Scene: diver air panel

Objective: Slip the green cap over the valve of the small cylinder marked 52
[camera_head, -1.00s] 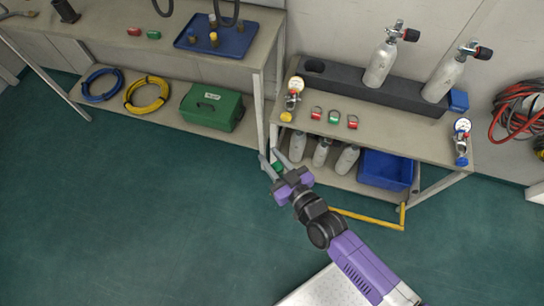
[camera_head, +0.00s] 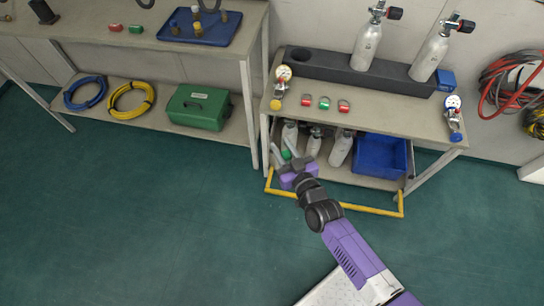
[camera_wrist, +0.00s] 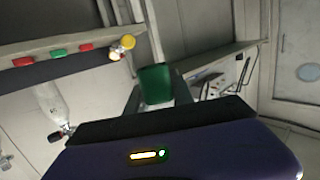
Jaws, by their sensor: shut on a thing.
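My gripper (camera_head: 282,153) is shut on the green cap (camera_head: 287,154), which also shows between the fingers in the wrist view (camera_wrist: 156,84). The gripper is at the left front of the right bench's lower shelf. Three small pale cylinders stand on that shelf: a left one (camera_head: 290,133), a middle one (camera_head: 314,142) and a right one (camera_head: 341,149). In the head view the cap appears just below the left cylinder; I cannot tell the gap. The number markings are too small to read, so I cannot tell which is 52.
A yellow rail (camera_head: 370,209) runs low along the bench front. A blue bin (camera_head: 381,156) sits right of the small cylinders. The bench top (camera_head: 385,117) overhangs the shelf and carries gauges and tags. A green box (camera_head: 199,107) is on the left bench's lower shelf. The floor in front is clear.

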